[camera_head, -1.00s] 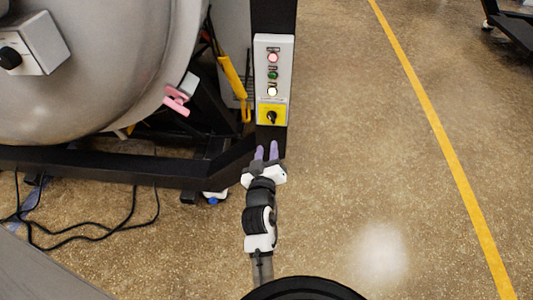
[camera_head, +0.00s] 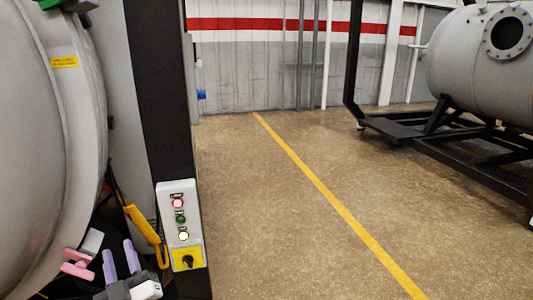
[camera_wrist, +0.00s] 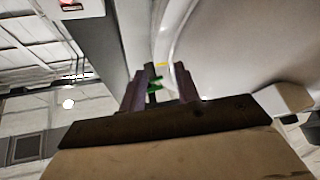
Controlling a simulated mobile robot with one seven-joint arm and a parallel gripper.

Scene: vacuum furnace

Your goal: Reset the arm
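My gripper (camera_head: 120,248) is at the lower left of the head view, with two purple fingers pointing up. The fingers stand apart with an empty gap, which also shows in the wrist view (camera_wrist: 158,82). It is left of the control panel (camera_head: 181,226) and beside a pink handle (camera_head: 78,264) on the furnace. I cannot tell whether it touches anything. The rest of my arm is mostly out of the head view.
The rounded grey furnace (camera_head: 45,150) fills the left side, next to a dark upright post (camera_head: 158,90). A yellow handle (camera_head: 142,224) hangs beside the panel. Open floor (camera_head: 260,220) with a yellow line lies to the right. Another grey vessel (camera_head: 470,60) stands on a black frame at the back right.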

